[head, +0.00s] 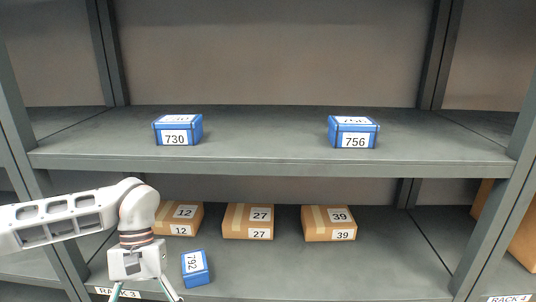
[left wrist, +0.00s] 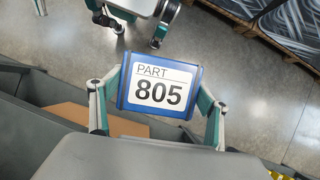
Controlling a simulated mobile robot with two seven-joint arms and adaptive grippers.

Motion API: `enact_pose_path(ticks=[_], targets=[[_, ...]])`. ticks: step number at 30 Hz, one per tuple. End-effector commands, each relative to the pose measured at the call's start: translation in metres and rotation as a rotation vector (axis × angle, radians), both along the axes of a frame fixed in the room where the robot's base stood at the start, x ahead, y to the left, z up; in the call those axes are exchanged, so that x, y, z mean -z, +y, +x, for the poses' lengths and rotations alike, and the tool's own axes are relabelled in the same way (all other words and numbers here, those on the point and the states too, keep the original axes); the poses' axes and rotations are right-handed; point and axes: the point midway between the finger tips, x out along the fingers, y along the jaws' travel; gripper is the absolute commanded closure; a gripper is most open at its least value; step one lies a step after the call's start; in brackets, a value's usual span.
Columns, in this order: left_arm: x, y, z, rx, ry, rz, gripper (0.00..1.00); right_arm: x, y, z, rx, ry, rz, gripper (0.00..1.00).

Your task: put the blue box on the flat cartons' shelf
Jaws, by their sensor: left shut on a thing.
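My left gripper (left wrist: 158,92) is shut on a blue box (left wrist: 160,75) labelled PART 805, with a finger at each side. In the head view only the upper part of the left gripper's fingers (head: 144,291) shows, at the bottom edge; the held box is out of that view. The flat cartons, labelled 12 (head: 180,219), 27 (head: 248,221) and 39 (head: 329,223), sit in a row on the lower shelf (head: 390,265). My right gripper (left wrist: 137,36) shows at the top of the left wrist view, open and empty.
Another blue box (head: 195,269) stands turned on the lower shelf, right of my left gripper. Blue boxes 730 (head: 178,130) and 756 (head: 353,132) stand on the upper shelf (head: 265,150). The lower shelf is clear at the front middle and right. Grey posts (head: 496,215) flank the bay.

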Motion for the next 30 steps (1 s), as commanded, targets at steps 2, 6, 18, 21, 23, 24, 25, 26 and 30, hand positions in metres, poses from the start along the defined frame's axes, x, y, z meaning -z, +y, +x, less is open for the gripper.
enact_pose_path(ticks=[2, 6, 18, 21, 23, 24, 25, 26, 30], targets=[[0.005, -0.003, 0.001, 0.092, 0.002, 0.002, 0.6, -0.001, 0.0, 0.0, 0.0, -0.001, 0.0, 1.0], [-0.007, -0.003, 0.004, 0.192, -0.017, 0.001, 0.6, -0.016, 0.0, 0.007, 0.0, -0.021, 0.002, 1.0], [-0.086, -0.003, 0.01, 0.186, -0.092, 0.006, 0.6, -0.045, 0.013, -0.001, 0.004, -0.007, 0.052, 1.0], [-0.093, -0.003, 0.01, 0.186, -0.097, 0.006, 0.6, -0.044, 0.015, -0.007, 0.004, 0.004, 0.059, 1.0], [-0.095, -0.003, 0.01, 0.186, -0.099, 0.007, 0.6, -0.044, 0.015, -0.007, 0.006, 0.005, 0.063, 1.0], [-0.096, -0.003, 0.011, 0.186, -0.1, 0.006, 0.6, -0.044, 0.015, -0.007, 0.007, 0.005, 0.065, 1.0], [-0.096, -0.003, 0.011, 0.186, -0.101, 0.007, 0.6, -0.044, 0.015, -0.008, 0.007, 0.005, 0.065, 1.0], [-0.096, -0.003, 0.011, 0.186, -0.102, 0.008, 0.6, -0.043, 0.015, -0.008, 0.008, 0.006, 0.065, 1.0], [-0.095, -0.003, 0.011, 0.186, -0.1, 0.007, 0.6, -0.041, 0.015, -0.008, 0.009, 0.009, 0.065, 1.0]])
